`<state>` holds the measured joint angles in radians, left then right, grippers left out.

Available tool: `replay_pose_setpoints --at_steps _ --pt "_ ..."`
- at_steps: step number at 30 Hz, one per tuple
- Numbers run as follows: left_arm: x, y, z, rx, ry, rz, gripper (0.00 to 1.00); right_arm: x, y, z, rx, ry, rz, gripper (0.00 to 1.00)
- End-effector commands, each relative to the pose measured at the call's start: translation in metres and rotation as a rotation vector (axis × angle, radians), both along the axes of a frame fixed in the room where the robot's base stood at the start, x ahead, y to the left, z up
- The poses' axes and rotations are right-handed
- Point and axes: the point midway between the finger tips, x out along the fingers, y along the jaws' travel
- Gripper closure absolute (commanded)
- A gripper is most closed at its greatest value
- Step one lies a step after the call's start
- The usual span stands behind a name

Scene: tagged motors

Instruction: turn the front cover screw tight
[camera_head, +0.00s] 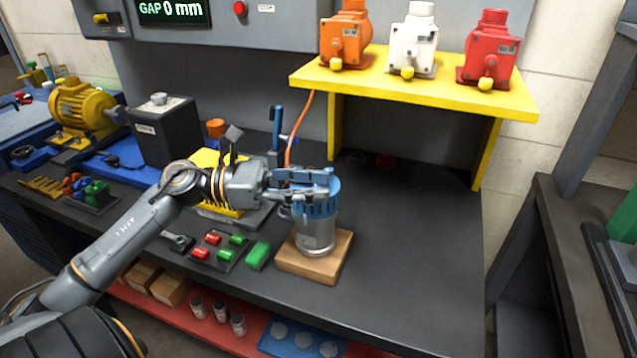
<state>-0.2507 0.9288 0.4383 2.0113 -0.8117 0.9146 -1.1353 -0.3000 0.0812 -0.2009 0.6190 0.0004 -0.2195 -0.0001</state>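A silver motor (316,236) with a blue top cover (322,203) stands upright on a wooden block (327,265) at the bench's middle. My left gripper (303,184) reaches in from the left and is at the top of the blue cover, touching it or just above it. Its fingers blend with the blue parts, so I cannot tell whether they are open or shut. I cannot make out the front cover screw; the gripper hides part of the cover's top. My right gripper is not in view.
A yellow shelf (425,92) with orange, white and red motors overhangs the bench (420,240) at the back. A dark box (165,130) and a yellow motor (84,108) stand at the left. A tray of red and green pieces (221,247) lies beside the block. The bench right of it is clear.

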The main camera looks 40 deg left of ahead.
Motion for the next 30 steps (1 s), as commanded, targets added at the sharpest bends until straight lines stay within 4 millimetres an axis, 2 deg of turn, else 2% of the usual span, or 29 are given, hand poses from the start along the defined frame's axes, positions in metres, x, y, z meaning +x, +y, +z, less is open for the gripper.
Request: replay_pose_setpoints --at_steps 1,13,18,30 --pt "-0.003 0.006 -0.008 0.000 0.018 0.003 0.63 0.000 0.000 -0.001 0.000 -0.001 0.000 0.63" --pt "-0.034 0.049 0.000 -0.001 0.001 0.005 0.63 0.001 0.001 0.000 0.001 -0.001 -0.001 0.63" --pt "-0.039 0.056 0.002 0.001 -0.003 0.004 0.63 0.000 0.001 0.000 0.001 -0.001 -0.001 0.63" --pt "-0.039 0.056 0.002 -0.003 -0.003 0.005 0.62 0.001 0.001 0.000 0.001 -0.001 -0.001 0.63"
